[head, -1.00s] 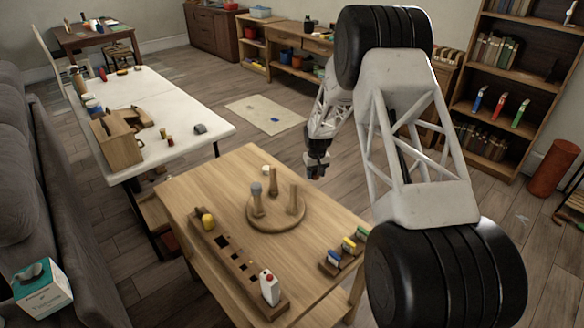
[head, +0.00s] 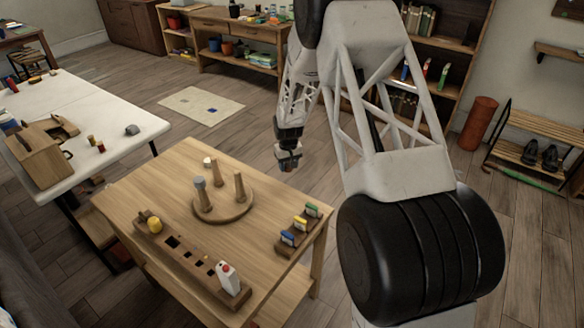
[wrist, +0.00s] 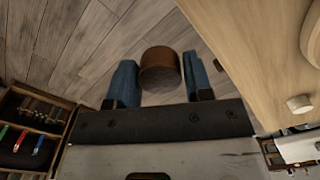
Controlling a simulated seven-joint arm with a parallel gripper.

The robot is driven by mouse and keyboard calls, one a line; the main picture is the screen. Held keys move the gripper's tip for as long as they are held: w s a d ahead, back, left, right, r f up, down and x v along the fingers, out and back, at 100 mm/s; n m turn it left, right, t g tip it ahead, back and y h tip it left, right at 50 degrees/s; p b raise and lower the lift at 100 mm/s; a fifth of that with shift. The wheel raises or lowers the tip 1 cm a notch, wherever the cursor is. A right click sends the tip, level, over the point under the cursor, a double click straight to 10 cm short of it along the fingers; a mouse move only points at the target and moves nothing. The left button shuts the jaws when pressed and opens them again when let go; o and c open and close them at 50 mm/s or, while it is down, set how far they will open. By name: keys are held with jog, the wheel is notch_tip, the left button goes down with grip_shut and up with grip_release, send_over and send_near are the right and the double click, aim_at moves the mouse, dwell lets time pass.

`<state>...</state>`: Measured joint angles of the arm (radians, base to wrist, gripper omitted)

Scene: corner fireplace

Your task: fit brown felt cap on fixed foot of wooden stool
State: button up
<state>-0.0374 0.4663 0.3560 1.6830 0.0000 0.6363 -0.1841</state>
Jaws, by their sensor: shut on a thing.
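My gripper (head: 289,162) hangs beyond the far right edge of the wooden table, apart from the stool. In the wrist view, its blue fingers (wrist: 160,82) are shut on the brown felt cap (wrist: 160,66), a short round piece held over the floor. The upturned wooden stool has a round seat (head: 222,212) lying on the table (head: 140,195), with its legs pointing up. The front left leg (head: 201,196) has a grey cap on its tip. The right leg (head: 240,187) is bare. A back leg (head: 214,172) is partly hidden. I cannot tell which foot is the fixed one.
A small pale cylinder (wrist: 299,104) stands near the table edge. A rack of small coloured containers (head: 298,230) stands at the right.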

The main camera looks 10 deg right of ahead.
jog(key=s+a+r+n, duration=0.3)
jog(key=s+a+r, duration=0.3)
jog(key=a+r, duration=0.6)
notch_tip(320, 180, up, 7)
jog(key=n, duration=0.3)
send_over(237, 172)
jog(key=shift+f, duration=0.15)
jog(key=shift+f, duration=3.15)
jog(key=shift+f, duration=1.45)
jog(key=o, duration=0.9)
